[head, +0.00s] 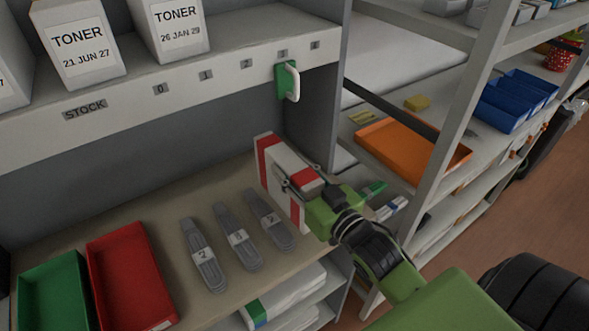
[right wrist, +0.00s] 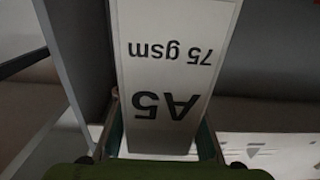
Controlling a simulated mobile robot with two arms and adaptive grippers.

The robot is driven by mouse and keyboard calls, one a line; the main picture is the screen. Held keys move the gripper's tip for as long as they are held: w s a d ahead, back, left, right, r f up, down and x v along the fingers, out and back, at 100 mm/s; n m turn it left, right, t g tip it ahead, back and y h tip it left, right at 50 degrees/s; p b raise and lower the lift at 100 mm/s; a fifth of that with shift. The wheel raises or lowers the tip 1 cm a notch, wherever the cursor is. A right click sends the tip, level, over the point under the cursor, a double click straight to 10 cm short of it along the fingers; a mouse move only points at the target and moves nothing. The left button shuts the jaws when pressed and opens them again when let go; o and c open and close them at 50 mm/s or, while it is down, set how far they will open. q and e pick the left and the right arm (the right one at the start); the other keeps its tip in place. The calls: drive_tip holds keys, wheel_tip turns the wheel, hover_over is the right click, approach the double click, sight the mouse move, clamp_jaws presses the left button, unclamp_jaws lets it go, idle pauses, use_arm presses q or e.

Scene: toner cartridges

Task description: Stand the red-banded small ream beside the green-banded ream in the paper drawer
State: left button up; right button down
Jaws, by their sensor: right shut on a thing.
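The red-banded small ream (head: 283,168) is white with red bands and is held upright above the right end of the worktop. My right gripper (head: 310,188) is shut on it from the right. In the right wrist view the ream's white face (right wrist: 170,75) shows "A5 75 gsm" upside down between my fingers. A white pack with a green band (head: 258,312), seemingly the green-banded ream, lies in the space below the worktop edge; the worktop hides part of it. My left gripper is not in view.
A red tray (head: 148,265), a green tray (head: 82,290) and several grey cartridges (head: 238,240) occupy the worktop (head: 180,205). Toner boxes (head: 80,45) stand on the shelf above. A grey upright panel (head: 318,110) and a rack with an orange tray (head: 385,155) are near my right arm.

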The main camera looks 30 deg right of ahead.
drive_tip(key=shift+w+d+f, duration=0.1)
drive_tip(key=shift+w+f, duration=0.15)
drive_tip(key=shift+w, duration=0.15)
drive_tip(key=shift+w+f+p, duration=0.1)
drive_tip(key=shift+f+p, duration=0.3)
drive_tip(key=shift+f, duration=1.25)
drive_tip(key=c, duration=1.7)
unclamp_jaws()
drive_tip(key=shift+f, duration=0.45)
drive_tip(key=shift+o, duration=1.4)
drive_tip(key=shift+r, duration=0.1)
drive_tip(key=shift+r, duration=0.1)
